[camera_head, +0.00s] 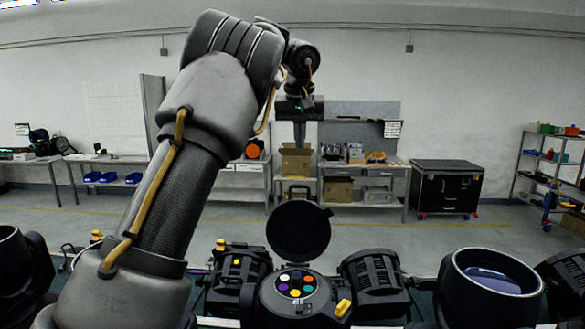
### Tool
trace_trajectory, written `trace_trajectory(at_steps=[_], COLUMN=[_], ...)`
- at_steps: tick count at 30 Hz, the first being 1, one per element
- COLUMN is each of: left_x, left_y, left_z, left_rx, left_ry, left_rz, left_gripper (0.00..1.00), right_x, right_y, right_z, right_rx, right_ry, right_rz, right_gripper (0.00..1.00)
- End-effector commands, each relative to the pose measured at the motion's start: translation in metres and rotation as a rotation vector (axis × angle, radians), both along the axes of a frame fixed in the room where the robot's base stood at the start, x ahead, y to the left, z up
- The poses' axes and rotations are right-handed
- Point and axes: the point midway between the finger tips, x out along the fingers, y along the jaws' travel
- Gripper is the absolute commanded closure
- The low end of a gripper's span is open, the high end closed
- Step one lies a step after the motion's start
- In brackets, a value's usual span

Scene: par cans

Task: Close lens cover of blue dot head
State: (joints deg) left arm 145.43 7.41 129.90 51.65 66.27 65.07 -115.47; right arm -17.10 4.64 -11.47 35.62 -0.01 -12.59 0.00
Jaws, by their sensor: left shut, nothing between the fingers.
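A black par can head (265,300) at the bottom centre faces up, with several coloured dots showing in its round opening, a blue one among them. Its round black lens cover (298,231) stands open and upright behind the opening. I cannot tell for sure whether this is the blue dot head. My left arm comes in from the left, and my left gripper (299,145) hangs fingers down above the cover in the picture, shut and empty. It appears apart from the cover. My right gripper is not in view.
Another head (492,278) with a wide barrel stands at the right, and one (14,268) at the left edge. Ribbed black housings (375,284) flank the central head. A yellow knob (343,307) sits at its right. Workbenches and a black wheeled cabinet (445,188) stand far behind.

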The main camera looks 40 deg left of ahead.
Motion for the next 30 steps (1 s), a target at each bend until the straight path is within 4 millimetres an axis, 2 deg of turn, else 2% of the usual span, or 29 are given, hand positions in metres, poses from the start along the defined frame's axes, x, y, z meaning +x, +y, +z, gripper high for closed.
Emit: trace_trajectory(at_steps=[5,8,13,20,30], left_x=[0.001,0.003,0.011,0.023,-0.001], left_y=[0.001,0.004,0.012,0.022,0.001], left_z=[-0.007,-0.019,-0.050,-0.094,-0.093], left_rx=[-0.001,0.000,0.000,0.000,0.000], left_ry=[0.002,0.003,0.005,0.005,-0.002], left_rz=[0.001,0.005,0.007,0.007,0.007], left_gripper=[1.00,1.00,1.00,1.00,1.00], right_x=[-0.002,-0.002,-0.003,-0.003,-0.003], right_y=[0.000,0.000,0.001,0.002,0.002], right_z=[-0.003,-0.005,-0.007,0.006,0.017], right_rx=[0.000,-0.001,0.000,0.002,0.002], right_ry=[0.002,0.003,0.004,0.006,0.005], right_rz=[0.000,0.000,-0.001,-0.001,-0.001], right_gripper=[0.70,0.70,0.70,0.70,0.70])
